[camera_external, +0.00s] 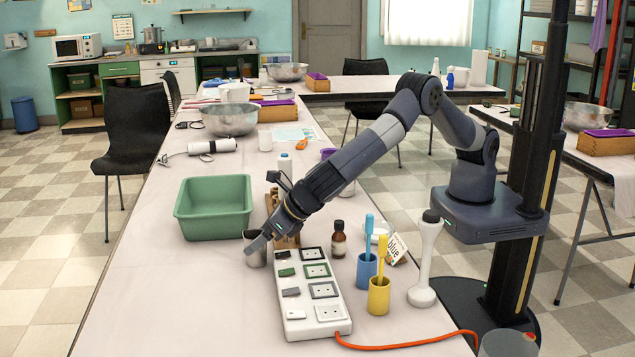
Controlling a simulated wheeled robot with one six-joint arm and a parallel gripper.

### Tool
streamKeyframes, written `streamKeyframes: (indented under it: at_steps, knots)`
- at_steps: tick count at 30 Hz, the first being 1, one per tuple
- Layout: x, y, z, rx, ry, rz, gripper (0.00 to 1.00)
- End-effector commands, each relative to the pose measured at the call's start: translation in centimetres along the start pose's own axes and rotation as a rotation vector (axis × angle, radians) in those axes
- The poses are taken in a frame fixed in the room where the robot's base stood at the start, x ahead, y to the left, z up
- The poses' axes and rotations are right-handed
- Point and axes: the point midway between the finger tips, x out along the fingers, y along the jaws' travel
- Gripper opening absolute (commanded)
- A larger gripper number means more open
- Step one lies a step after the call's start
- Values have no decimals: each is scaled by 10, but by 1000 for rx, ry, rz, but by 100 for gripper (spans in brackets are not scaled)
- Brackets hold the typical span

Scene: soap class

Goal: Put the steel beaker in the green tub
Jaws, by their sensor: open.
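The green tub (213,208) stands on the left side of the long table and looks empty. The steel beaker (255,256) is a small grey cup standing on the table just in front of the tub's right corner. My gripper (254,245) reaches down to the beaker from the upper right. Its jaws are open at the beaker's upper part and hide some of it. I cannot tell whether the fingers touch the beaker.
A white socket board (309,300) lies right of the beaker, with an orange cable (410,343). A brown bottle (338,243), a blue cup (366,270), a yellow cup (378,296) and a white stand (424,262) are further right. The table's front left is clear.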

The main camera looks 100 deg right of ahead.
Motion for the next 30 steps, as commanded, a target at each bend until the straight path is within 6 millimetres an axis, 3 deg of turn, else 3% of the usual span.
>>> streamKeyframes:
  at_steps: [4, 9, 18, 30]
  knots:
    - [25, -7, -1, -1, 2, -4, 75]
    - [42, -6, -1, 0, 0, -1, 75]
    - [46, -5, -1, 0, 0, 0, 75]
    - [45, -6, -1, 0, 0, 0, 42]
